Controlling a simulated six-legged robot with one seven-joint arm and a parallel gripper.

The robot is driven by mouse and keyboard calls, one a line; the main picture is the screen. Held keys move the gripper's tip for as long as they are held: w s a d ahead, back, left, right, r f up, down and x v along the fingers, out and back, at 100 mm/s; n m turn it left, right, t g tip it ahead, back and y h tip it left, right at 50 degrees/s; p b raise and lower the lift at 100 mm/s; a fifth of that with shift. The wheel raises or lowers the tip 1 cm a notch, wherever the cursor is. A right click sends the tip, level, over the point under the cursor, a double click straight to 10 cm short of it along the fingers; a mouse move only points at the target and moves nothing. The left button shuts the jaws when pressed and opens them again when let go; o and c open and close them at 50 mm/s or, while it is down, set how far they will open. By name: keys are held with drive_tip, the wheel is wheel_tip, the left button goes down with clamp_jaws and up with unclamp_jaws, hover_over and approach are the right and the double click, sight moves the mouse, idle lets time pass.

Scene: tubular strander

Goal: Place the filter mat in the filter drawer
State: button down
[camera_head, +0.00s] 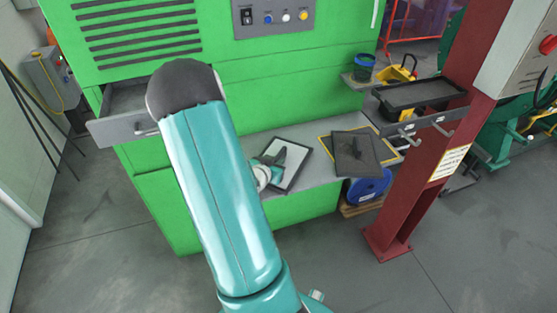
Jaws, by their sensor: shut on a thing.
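The filter drawer (110,133) is a grey drawer pulled out of the left side of the green cabinet, below the slotted vents; my arm partly hides it. My gripper (281,156), with dark fingers, is beyond my teal arm, at the grey ledge. It is shut on what looks like the filter mat, a flat light-grey panel with a dark border (293,178). The mat is at the ledge; I cannot tell whether it touches it. The gripper and arm hide its left part.
A dark grey sheet (363,165) with a black object on it lies over a yellow-edged panel (397,157) on the ledge's right. A black tray (425,94) sits by the red column (420,160). A blue spool (368,188) stands below. Floor in front is clear.

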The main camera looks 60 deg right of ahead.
drive_tip(key=shift+s+a, duration=0.1)
drive_tip(key=shift+a, duration=0.05)
drive_tip(key=shift+f, duration=0.1)
drive_tip(key=c, duration=1.4)
unclamp_jaws()
drive_tip(key=shift+f, duration=0.1)
drive_tip(key=shift+a+r, duration=0.1)
drive_tip(key=shift+r, duration=0.15)
drive_tip(key=v, duration=1.1)
drive_tip(key=shift+a, duration=0.35)
